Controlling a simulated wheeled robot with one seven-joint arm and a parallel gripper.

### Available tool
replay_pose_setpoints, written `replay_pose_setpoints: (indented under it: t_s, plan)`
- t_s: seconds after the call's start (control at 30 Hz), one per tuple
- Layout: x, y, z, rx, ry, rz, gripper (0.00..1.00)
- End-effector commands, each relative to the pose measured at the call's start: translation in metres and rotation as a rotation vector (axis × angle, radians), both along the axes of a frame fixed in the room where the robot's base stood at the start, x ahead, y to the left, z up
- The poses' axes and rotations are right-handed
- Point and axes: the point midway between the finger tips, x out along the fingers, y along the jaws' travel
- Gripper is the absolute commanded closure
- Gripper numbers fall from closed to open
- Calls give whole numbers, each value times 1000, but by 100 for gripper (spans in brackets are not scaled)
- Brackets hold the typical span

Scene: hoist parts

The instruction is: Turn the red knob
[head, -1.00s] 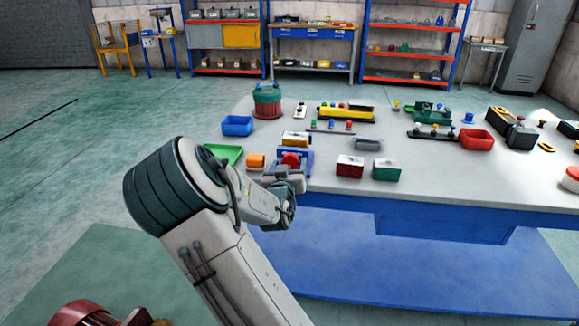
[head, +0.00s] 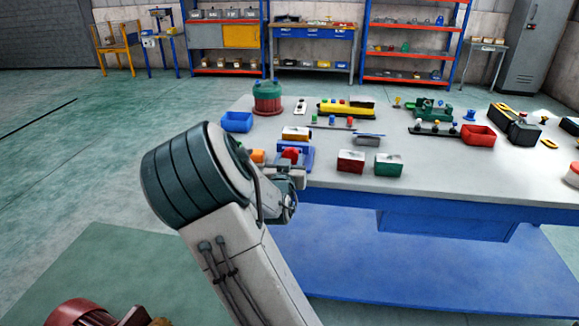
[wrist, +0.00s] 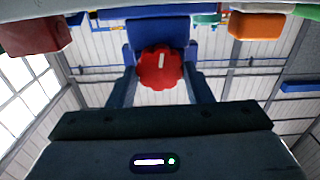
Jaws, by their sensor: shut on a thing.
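The red knob (head: 291,153) sits on a blue housing (head: 308,156) at the near left edge of the table. In the wrist view the scalloped red knob (wrist: 160,69) shows a white mark, close to upright in the picture, in front of the blue housing (wrist: 158,36). My gripper (wrist: 161,80) has a finger on each side of the knob and is shut on it. In the head view my gripper (head: 288,168) is at the knob, its fingers partly hidden by my wrist.
An orange block (head: 257,156) lies just left of the knob. A red-and-white box (head: 351,162) and a green one (head: 388,165) stand to the right. A blue bin (head: 237,122) is behind. The table top between them is partly clear.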

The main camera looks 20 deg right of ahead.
Motion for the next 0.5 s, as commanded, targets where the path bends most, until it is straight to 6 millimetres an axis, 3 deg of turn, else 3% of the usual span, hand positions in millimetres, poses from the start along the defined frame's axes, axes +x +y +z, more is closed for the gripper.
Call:
replay_pose_setpoints:
  t_s: [0.5]
  plan:
    - [-1, -2, -7, 398, -275, 0, 77]
